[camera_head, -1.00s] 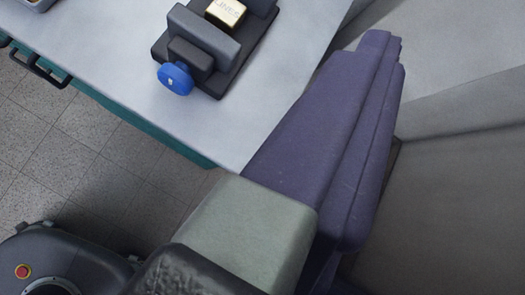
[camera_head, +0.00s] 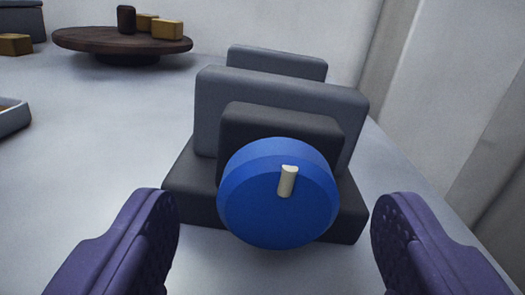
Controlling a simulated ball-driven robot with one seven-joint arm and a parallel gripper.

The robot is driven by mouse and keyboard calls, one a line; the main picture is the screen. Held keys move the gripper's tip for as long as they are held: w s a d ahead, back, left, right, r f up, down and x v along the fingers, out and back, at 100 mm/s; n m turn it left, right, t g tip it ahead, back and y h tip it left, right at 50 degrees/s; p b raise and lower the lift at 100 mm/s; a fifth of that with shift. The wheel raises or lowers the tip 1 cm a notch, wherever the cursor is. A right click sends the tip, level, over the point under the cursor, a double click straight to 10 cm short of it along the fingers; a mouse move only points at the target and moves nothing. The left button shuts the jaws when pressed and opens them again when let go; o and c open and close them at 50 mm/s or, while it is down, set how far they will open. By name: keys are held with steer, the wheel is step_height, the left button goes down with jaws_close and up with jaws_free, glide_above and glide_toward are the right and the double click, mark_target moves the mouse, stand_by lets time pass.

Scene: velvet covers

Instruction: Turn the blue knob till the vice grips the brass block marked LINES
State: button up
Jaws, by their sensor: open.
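The blue knob (camera_head: 255,205) faces me at the front of the dark grey vice (camera_head: 180,185), near the middle of the view. A small cream pointer mark (camera_head: 288,181) on the knob stands nearly upright, leaning slightly right. The vice's grey front jaw (camera_head: 225,95) and rear jaw (camera_head: 275,60) rise behind it. The brass block marked LINES is hidden behind the front jaw. My gripper (camera_head: 275,225) is open, with one purple finger at each side of the knob, both apart from it and nearer to me.
A dark round wooden stand (camera_head: 80,40) at the back left carries small brass blocks (camera_head: 166,29) and a dark brown piece (camera_head: 126,19). Another brass block (camera_head: 15,44) and a tray edge (camera_head: 12,120) show at the left. Pale wall stands at the right.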

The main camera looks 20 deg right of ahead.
steer(key=shift+x, duration=0.85)
steer(key=c, duration=1)
steer(key=shift+c, duration=0.2)
